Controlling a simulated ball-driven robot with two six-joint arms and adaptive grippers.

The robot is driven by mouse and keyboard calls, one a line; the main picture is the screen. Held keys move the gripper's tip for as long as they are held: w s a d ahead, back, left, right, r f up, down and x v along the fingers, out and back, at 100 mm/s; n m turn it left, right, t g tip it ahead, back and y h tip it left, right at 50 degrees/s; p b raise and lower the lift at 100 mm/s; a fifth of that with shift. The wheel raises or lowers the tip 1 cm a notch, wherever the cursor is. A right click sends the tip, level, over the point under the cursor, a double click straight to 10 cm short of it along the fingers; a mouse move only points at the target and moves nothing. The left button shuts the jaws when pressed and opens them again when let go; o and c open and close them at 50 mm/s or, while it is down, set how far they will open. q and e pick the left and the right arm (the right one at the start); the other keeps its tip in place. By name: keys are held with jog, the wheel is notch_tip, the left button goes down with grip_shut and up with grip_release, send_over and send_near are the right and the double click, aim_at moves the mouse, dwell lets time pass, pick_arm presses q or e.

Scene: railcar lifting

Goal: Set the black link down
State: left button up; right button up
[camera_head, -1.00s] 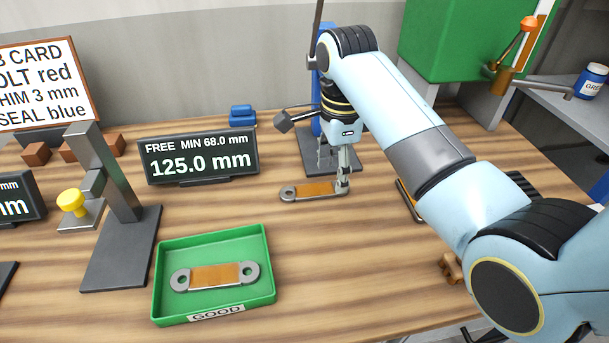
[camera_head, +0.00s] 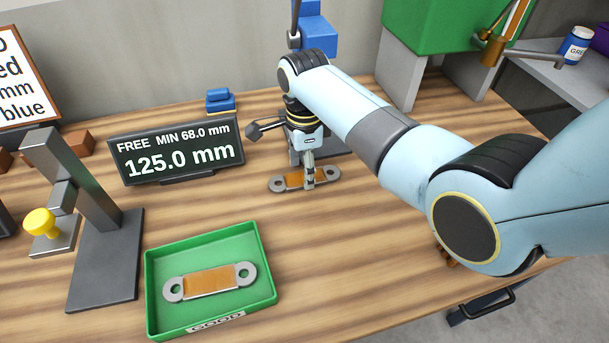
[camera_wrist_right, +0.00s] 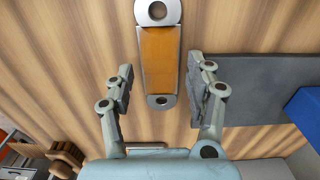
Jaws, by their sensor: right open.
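A link with an orange-brown middle and grey eyed ends (camera_head: 290,182) lies on the wooden table behind the green tray. No black link shows. My right gripper (camera_head: 309,182) points down over it, a little right of its middle. In the right wrist view, the open fingers of my right gripper (camera_wrist_right: 160,72) stand either side of the link (camera_wrist_right: 159,55), with gaps on both sides. A similar link (camera_head: 210,282) lies in the green tray (camera_head: 262,297) marked GOOD. My left gripper is not in view.
A display (camera_head: 177,154) reading 125.0 mm stands left of my right gripper. A grey stand with a yellow knob (camera_head: 39,221) is at the left. A grey plate (camera_wrist_right: 245,90) lies close beside one finger.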

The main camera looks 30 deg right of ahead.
jog(key=shift+f, duration=0.85)
grip_shut()
jog(key=shift+r, duration=0.15)
